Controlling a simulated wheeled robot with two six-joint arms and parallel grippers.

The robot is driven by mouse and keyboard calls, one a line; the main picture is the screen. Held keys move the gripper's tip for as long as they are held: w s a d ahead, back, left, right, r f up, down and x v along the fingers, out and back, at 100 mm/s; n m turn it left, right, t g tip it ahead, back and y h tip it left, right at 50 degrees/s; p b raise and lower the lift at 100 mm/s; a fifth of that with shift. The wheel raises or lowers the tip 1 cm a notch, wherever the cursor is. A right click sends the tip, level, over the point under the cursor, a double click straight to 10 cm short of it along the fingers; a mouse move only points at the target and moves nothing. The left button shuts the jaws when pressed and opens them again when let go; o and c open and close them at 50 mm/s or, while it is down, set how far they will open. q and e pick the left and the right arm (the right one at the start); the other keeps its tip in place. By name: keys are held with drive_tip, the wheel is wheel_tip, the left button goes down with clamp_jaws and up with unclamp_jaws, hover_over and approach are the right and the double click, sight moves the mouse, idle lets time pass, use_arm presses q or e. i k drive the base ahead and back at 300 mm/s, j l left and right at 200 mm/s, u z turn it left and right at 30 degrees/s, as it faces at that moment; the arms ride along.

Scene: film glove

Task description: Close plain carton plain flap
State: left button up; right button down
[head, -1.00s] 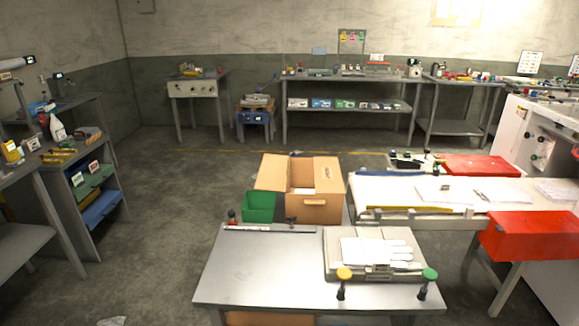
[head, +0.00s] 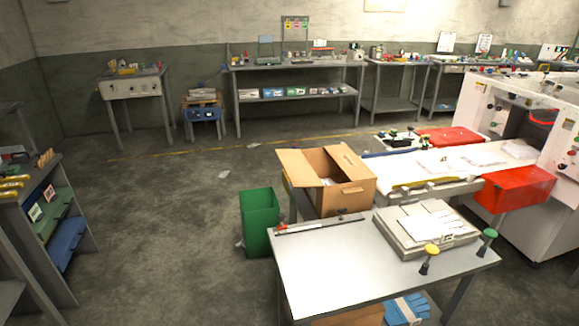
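The plain carton (head: 345,200) is a brown cardboard box behind the metal table, near the middle of the head view. Its flaps stand open: one flap (head: 300,167) sticks out to the left, and another (head: 357,164) leans out at the right. The inside of the carton shows in part between them, with something pale in it. A hand hole shows on its front face. The table's back edge hides the carton's lower part. Neither of my grippers shows in the head view.
A green bin (head: 259,222) stands on the floor left of the carton. The metal table (head: 335,275) is in front, with a grey press-like device (head: 412,240) on it. A conveyor (head: 408,165) with red trays lies to the right. Open floor extends left.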

sight(299, 172)
drive_tip(key=i+j, duration=0.2)
drive_tip(key=i+j+z, duration=0.1)
drive_tip(key=i+j, duration=0.15)
drive_tip(key=j, duration=0.15)
drive_tip(key=i+j+z, duration=0.1)
drive_tip(key=i+j, duration=0.3)
drive_tip(key=i+j+z, duration=0.15)
drive_tip(key=i+j, duration=0.25)
drive_tip(key=i+j+z, duration=0.1)
drive_tip(key=i+j, duration=0.3)
drive_tip(key=j, duration=0.15)
drive_tip(key=i+j+z, duration=0.15)
drive_tip(key=i+j, duration=0.2)
drive_tip(key=j, duration=0.2)
